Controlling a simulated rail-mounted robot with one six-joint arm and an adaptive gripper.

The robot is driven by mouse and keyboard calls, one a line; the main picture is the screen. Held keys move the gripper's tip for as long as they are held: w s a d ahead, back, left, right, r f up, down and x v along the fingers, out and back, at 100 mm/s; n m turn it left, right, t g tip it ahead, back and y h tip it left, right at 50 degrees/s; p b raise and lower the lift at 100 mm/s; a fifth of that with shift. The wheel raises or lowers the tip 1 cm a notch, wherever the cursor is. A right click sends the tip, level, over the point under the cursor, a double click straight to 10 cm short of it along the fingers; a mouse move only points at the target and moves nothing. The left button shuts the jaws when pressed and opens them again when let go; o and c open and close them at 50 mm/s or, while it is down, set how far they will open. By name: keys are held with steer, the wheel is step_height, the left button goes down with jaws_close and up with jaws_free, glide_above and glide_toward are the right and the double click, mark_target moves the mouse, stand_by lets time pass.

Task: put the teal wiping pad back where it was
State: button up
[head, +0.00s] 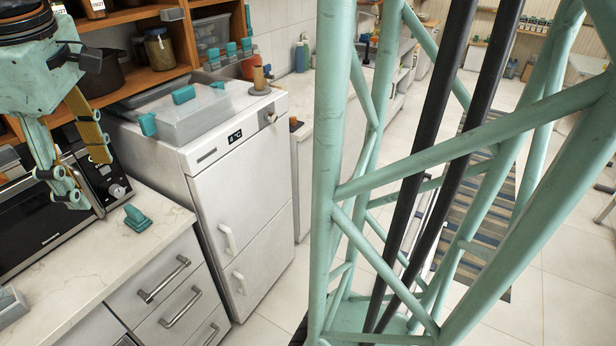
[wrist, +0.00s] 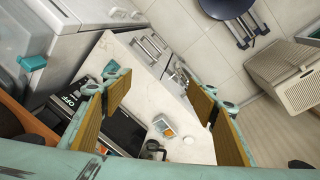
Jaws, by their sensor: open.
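A small teal piece with a raised grip, which looks like the wiping pad (head: 137,217), rests on the pale countertop (head: 110,258) beside the microwave. My gripper (head: 84,174) hangs at the left of the head view, in front of the microwave, above and to the left of the pad. Its two tan-padded fingers are spread apart with nothing between them. The open fingers also show in the wrist view (wrist: 160,100), with countertop seen between them.
A white fridge (head: 240,170) stands right of the counter, with a lidded clear container (head: 180,118) bearing teal clips on top. A wooden shelf (head: 135,15) and microwave (head: 40,220) border my gripper. A small orange-and-white item (wrist: 163,125) lies on the counter.

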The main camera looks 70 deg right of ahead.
steer(key=s+a+m, duration=0.2)
steer(key=s+m, duration=0.1)
steer(key=s, duration=0.8)
steer(key=s+a+m+t, duration=0.1)
steer(key=s+a+m, duration=0.2)
steer(key=s, duration=0.9)
steer(key=shift+t+y, duration=0.3)
steer(key=shift+y, duration=0.1)
steer(key=shift+w, duration=0.15)
step_height(320, 180, down, 10)
steer(key=b, duration=1.1)
steer(key=shift+f, duration=0.25)
